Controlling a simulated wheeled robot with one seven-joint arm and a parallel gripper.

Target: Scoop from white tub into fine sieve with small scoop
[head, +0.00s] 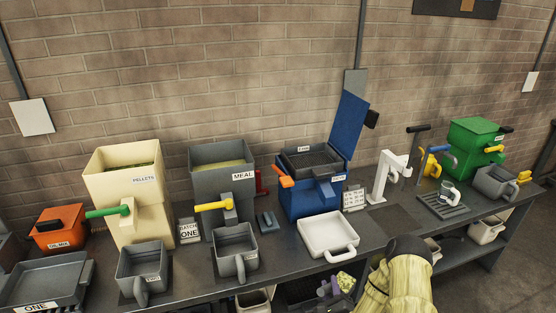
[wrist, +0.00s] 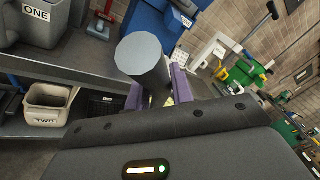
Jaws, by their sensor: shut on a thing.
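My gripper (wrist: 156,88) has purple fingers, shut on a grey round-ended piece (wrist: 145,58) that looks like the small scoop's handle. In the head view my gripper (head: 329,288) is low, in front of the bench edge; a yellow-green speckled lump (head: 345,281) shows beside it, and the scoop's bowl is not clear. An off-white tub marked TWO (wrist: 48,104) is on the lower shelf.
The blue lid (head: 347,125) stands open behind the sieve. Left are the MEAL hopper (head: 222,178), the PELLETS hopper (head: 125,180) and grey scoops below them. A white stand (head: 388,175) is right of the blue box, with a dark mat (head: 391,219) near it.

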